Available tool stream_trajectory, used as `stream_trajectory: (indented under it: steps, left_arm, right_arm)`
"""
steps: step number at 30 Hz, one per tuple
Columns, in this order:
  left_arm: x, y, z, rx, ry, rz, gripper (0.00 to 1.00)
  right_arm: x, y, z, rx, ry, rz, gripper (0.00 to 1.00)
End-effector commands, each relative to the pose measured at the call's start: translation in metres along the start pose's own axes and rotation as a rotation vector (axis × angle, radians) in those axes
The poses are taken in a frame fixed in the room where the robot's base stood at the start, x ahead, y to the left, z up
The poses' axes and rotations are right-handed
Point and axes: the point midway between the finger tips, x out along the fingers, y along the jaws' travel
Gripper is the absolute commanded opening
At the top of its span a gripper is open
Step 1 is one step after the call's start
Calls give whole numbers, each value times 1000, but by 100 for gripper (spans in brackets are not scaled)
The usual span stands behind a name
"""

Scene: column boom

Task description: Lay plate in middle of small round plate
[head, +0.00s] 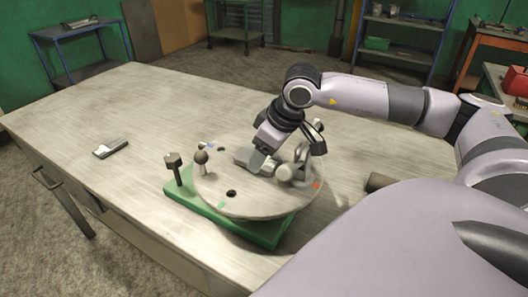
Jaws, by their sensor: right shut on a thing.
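The small round plate (262,206) is a grey disc on a green base (230,226) on the workbench. My right gripper (260,161) reaches down over its middle and is shut on the plate (242,155), a small grey flat piece. The piece is at or just above the disc's surface; I cannot tell whether it touches. The fingers hide part of it. My left gripper is not in view.
A round-headed knob (201,157) stands on the disc's left edge, and a dark bolt-headed post (174,168) on the base beside it. A light grey fitting (294,172) stands on the disc's right side. A small metal block (110,148) lies on the left of the bench (90,110).

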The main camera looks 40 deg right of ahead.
Motion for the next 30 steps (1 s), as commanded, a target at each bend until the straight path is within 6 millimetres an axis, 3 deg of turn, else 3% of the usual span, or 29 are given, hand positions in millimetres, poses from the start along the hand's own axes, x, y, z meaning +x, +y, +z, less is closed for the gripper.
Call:
stream_trajectory:
  steps: [5,6,8,20,23,30]
  left_arm:
    - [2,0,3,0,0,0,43]
    - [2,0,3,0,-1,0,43]
    - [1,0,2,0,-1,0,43]
    - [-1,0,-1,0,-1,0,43]
    - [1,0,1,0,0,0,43]
    - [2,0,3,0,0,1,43]
  right_arm:
    - [1,0,-1,0,6,1,0]
    - [2,0,1,0,1,0,66]
    - [1,0,0,0,0,0,85]
    - [-3,0,-1,0,1,0,85]
    - [-17,1,-1,0,5,3,85]
    - [-70,1,-1,-1,5,4,85]
